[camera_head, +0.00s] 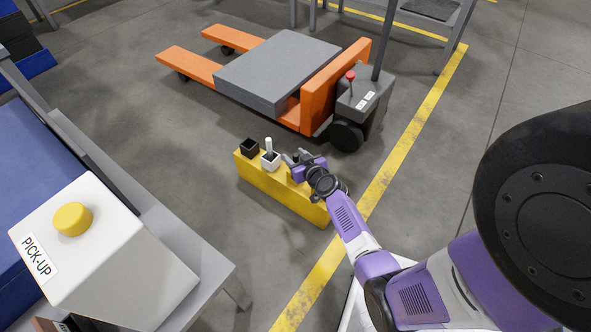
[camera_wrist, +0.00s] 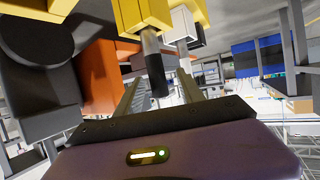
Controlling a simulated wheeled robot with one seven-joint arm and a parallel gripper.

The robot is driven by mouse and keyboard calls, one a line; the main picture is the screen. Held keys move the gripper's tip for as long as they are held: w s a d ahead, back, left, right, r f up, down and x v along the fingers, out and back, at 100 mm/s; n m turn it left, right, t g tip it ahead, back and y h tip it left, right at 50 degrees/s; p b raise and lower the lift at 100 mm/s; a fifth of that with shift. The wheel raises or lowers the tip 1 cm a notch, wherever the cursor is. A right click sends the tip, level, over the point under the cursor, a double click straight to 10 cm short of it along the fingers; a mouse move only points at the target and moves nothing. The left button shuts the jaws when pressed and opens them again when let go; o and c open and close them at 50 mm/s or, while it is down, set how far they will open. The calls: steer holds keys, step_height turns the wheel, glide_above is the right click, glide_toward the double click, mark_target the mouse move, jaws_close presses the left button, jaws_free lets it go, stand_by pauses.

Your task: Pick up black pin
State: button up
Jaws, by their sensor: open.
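A black pin (camera_wrist: 154,68), grey where it meets its socket, sticks out of a yellow socket (camera_wrist: 142,16) in the wrist view. My gripper (camera_wrist: 163,88) is open, with one finger on each side of the pin. I cannot tell whether either finger touches it. In the head view my gripper (camera_head: 291,158) is at the yellow stand (camera_head: 268,186), just right of the white socket, and the black pin cannot be made out there.
The yellow stand also bears a white socket (camera_head: 270,163) with a white pin (camera_head: 268,145) and a black socket (camera_head: 249,149) with no pin showing. An orange pallet jack (camera_head: 320,87) stands behind. A PICK-UP button box (camera_head: 130,260) is at the left.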

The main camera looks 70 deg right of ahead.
steer(key=shift+x, duration=1.15)
jaws_close()
stand_by(0.5)
